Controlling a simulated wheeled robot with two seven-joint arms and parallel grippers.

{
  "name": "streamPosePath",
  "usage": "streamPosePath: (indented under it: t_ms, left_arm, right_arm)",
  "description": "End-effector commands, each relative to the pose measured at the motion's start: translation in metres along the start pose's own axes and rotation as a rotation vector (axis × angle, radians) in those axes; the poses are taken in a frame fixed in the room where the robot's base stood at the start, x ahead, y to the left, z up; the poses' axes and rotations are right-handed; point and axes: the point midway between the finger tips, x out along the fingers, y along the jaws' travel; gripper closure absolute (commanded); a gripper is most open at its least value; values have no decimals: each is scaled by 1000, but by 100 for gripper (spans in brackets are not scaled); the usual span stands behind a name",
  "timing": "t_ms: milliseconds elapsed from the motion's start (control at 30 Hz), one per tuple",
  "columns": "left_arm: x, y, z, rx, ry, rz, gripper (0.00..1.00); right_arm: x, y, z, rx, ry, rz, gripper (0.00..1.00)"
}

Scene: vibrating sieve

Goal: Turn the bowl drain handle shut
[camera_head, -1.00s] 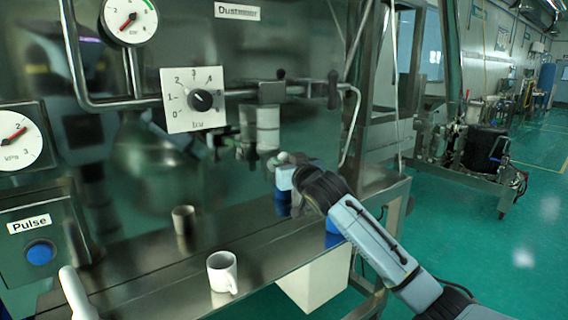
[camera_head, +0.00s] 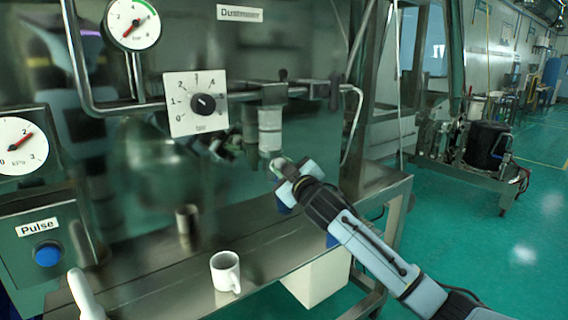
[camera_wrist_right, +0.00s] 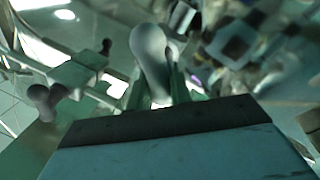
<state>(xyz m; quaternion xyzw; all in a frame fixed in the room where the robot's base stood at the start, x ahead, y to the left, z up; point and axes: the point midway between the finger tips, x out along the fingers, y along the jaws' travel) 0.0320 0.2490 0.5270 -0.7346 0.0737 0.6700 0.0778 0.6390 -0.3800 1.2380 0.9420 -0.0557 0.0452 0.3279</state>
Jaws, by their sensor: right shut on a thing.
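The filter unit with its clear bowl (camera_head: 270,131) hangs under the pipe at the middle of the head view. My right gripper (camera_head: 281,166) is just below the bowl, shut on a small pale piece at its bottom, which fits the bowl drain handle. In the right wrist view a grey rounded handle (camera_wrist_right: 151,58) stands at the gripper's fingers (camera_wrist_right: 170,92). The fingers and palm hide part of the drain in the head view, so the handle's exact angle cannot be told.
A regulator knob (camera_head: 203,104) and a pressure gauge (camera_head: 132,22) are left of the bowl. A white mug (camera_head: 225,271) and a metal cup (camera_head: 187,222) stand on the steel shelf (camera_head: 150,290). A blue Pulse button (camera_head: 47,254) is at left.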

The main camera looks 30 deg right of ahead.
Motion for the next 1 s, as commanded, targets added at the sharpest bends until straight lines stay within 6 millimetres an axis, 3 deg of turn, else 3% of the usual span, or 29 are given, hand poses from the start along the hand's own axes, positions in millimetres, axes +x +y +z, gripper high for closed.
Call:
streamPosePath:
  t_ms: [600, 1000]
  left_arm:
    - [-8, 0, -1, 1, 0, 0, 64]
    - [-9, 0, -1, 1, 0, 0, 64]
  right_arm:
    - [-2, -9, 4, -567, 111, -2, 100]
    - [-2, -12, 6, -818, 163, -1, 100]
